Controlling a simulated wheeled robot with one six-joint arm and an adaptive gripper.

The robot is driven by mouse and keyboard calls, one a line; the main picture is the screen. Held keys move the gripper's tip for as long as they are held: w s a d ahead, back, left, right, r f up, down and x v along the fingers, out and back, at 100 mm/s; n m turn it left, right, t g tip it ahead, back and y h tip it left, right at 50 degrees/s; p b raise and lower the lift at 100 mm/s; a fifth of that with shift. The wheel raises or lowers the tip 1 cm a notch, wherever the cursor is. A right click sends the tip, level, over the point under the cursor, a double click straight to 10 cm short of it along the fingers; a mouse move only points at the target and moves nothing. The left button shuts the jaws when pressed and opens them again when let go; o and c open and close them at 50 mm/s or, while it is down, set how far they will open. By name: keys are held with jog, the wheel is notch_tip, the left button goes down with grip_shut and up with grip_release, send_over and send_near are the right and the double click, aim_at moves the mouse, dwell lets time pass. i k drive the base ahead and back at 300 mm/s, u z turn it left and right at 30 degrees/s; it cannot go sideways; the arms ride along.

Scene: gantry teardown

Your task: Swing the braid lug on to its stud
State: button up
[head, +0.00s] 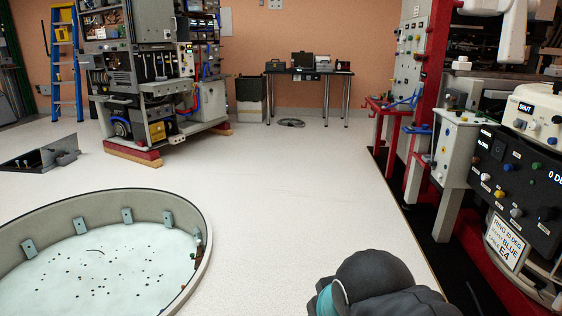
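I cannot make out the braid lug or its stud in the head view; they are hidden, out of frame or too small to tell. A red gantry-like frame with control panels (410,48) stands on the right. A grey box with coloured knobs (452,150) is mounted on it, with a blue cable-like part (403,103) on a red bracket behind. A dark grey and teal rounded link of my arm shows at the bottom. My gripper is not in the picture.
A round, low-walled pit (205,240) with scattered dark bits lies at the left front. A dark panel (520,185) with a "RING" sign (505,240) stands close on the right. A machine rack (150,75), blue ladder (65,60) and table (310,73) stand behind. The middle floor is clear.

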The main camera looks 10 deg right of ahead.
aim_at(455, 107)
jog(key=z, duration=0.9)
jog(key=i, duration=1.35)
jog(key=z, duration=0.2)
jog(key=i, duration=2.8)
jog(key=z, duration=0.8)
